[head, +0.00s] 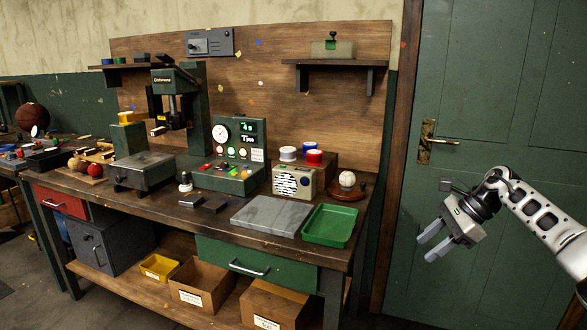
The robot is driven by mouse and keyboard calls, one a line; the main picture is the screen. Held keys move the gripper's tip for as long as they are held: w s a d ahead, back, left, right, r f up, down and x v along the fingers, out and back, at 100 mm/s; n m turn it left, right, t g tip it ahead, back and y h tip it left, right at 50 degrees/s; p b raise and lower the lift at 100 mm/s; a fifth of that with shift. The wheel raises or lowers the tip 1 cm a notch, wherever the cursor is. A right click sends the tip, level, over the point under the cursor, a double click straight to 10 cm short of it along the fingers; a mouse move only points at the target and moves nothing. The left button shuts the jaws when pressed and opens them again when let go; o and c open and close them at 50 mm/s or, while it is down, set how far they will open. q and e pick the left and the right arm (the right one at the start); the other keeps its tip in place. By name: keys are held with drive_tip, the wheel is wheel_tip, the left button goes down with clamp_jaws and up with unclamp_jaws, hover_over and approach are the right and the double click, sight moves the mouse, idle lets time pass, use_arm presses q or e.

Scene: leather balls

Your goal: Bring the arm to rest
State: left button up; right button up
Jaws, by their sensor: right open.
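My right gripper (434,243) is at the right of the head view, in front of the green door and clear of the bench. Its two grey fingers point down and to the left, spread apart with nothing between them. My right arm (543,217) reaches in from the right edge, white with dark joints. My left gripper and left arm do not show. A white ball (347,179) sits on a round brown stand at the right end of the bench. Several balls (84,167) in red and tan lie on a wooden holder at the left.
The wooden workbench (148,199) carries a press (176,82), a green control box (229,152), a radio (293,182), a grey slab (270,217) and an empty green tray (329,226). The green door (490,90) has a brass handle (437,142). Free space surrounds my right gripper.

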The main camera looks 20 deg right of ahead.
drive_tip(key=s+a+f+m+t+y, duration=0.1)
drive_tip(key=a+f+m+t+y, duration=0.35)
drive_tip(key=a, duration=0.95)
drive_tip(key=a+f+m+t+y, duration=0.25)
drive_tip(key=a+f+m, duration=0.45)
drive_tip(key=a, duration=0.8)
drive_tip(key=s+a+f+n+h, duration=0.1)
drive_tip(key=s+f+n+h, duration=0.4)
drive_tip(key=s+n, duration=0.7)
drive_tip(key=s+a+f+n+h, duration=0.2)
drive_tip(key=s+f+n+h, duration=0.3)
drive_tip(key=s+n, duration=0.6)
drive_tip(key=f+n, duration=0.1)
drive_tip(key=n, duration=1.1)
drive_tip(key=shift+s+n+g, duration=0.3)
drive_tip(key=shift+s+n, duration=0.05)
drive_tip(key=shift+f, duration=0.1)
